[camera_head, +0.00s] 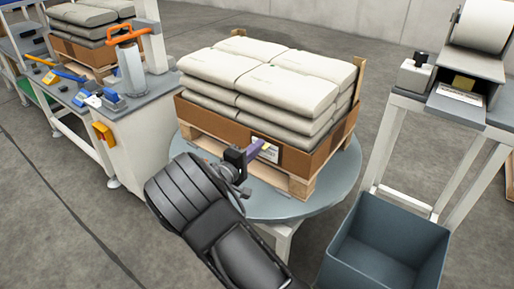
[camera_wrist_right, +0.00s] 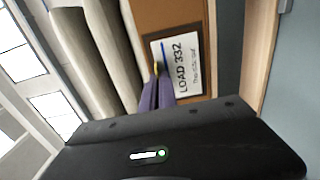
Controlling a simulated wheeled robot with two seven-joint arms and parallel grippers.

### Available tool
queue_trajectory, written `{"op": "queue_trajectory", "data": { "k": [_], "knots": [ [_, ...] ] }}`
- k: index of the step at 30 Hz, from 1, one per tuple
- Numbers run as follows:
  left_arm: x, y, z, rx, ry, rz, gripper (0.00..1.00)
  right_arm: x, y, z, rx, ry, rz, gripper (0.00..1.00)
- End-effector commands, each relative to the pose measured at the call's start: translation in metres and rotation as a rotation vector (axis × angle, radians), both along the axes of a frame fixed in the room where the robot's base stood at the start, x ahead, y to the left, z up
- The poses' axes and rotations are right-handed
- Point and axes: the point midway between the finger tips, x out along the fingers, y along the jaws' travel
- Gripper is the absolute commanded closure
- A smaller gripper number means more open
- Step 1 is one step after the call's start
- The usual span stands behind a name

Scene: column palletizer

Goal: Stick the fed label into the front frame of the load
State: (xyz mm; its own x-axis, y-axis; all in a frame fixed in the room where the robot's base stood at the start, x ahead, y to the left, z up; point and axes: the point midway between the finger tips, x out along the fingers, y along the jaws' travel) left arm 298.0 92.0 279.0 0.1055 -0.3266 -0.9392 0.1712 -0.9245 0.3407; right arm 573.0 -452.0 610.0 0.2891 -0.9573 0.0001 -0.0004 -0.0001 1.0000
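The load is several pale sacks (camera_head: 262,85) stacked inside a brown cardboard wall (camera_head: 215,122) on a wooden pallet. A white label (camera_head: 268,152) shows at the dark frame on the front wall. In the right wrist view the label (camera_wrist_right: 178,64) reads "LOAD 332", has a blue stripe and lies within the dark frame (camera_wrist_right: 209,62); whether it is flush cannot be told. My right gripper (camera_head: 262,147) is at the label's left part. Its purple fingers (camera_wrist_right: 157,72) are close together on a small yellow piece at the label's edge. My left gripper is out of view.
The pallet stands on a round grey turntable (camera_head: 340,180). A blue-grey bin (camera_head: 385,250) is at front right, below a stand with a label printer (camera_head: 470,65). A workbench with tools (camera_head: 100,95) is at left. Floor is open between them.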

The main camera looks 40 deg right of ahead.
Motion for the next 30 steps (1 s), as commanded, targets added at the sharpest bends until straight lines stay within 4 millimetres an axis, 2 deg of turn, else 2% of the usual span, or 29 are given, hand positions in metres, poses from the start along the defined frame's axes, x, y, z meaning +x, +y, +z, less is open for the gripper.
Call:
{"op": "queue_trajectory", "data": {
  "k": [30],
  "knots": [
    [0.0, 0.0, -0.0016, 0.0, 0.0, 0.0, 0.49, 0.002, -0.006, 0.0, 0.0, 0.0, 0.0, 1.0]
  ]
}}
